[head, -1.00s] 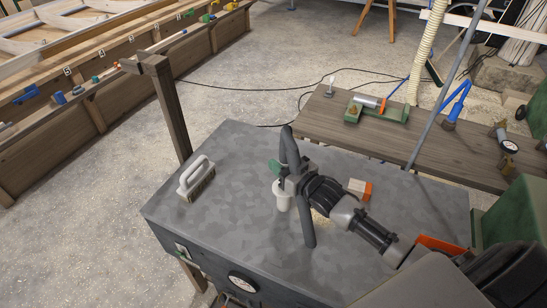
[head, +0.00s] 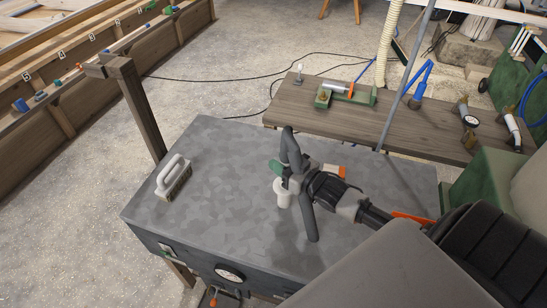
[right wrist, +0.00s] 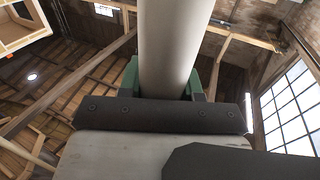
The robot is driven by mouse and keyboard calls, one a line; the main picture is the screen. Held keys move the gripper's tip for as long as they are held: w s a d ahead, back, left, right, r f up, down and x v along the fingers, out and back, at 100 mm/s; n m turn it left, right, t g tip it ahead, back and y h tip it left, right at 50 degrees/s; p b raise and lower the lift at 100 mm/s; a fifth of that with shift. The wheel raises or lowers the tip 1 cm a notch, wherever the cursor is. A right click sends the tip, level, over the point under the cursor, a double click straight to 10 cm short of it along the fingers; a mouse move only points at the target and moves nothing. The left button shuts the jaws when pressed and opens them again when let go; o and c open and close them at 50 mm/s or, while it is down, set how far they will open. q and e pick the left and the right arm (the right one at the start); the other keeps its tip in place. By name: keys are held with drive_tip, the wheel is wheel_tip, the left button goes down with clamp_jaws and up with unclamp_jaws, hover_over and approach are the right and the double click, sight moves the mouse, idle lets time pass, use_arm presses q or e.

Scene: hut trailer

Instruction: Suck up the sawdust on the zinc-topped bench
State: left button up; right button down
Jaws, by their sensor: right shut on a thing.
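The zinc-topped bench (head: 235,225) fills the middle of the head view, its mottled grey top mostly bare. My right gripper (head: 281,178) is over the middle of it, shut on a pale grey tube (head: 284,194) that points down toward the top. In the right wrist view the tube (right wrist: 176,45) stands between the green fingers (right wrist: 170,80). I cannot tell whether the tube's end touches the zinc. No sawdust shows clearly on the bench; the area behind my gripper and arm is hidden. My left gripper is not in view.
A white-handled brush (head: 173,178) stands on the bench's left part. An orange-and-white block (head: 340,170) is partly hidden behind my gripper. Behind is a wooden table (head: 300,112) with tools. A slanted grey pole (head: 404,85) and a cream ribbed hose (head: 388,45) rise there.

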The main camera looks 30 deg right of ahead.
drive_tip(key=shift+s+d+r+p, duration=0.1)
drive_tip(key=shift+s+d+p, duration=0.25)
drive_tip(key=shift+s+d, duration=0.45)
drive_tip(key=shift+s+d+p, duration=0.35)
drive_tip(key=shift+s+d, duration=0.25)
drive_tip(key=shift+s, duration=0.35)
wheel_tip(320, 180, up, 7)
drive_tip(key=p, duration=0.6)
drive_tip(key=shift+p, duration=0.35)
drive_tip(key=shift+a, duration=0.1)
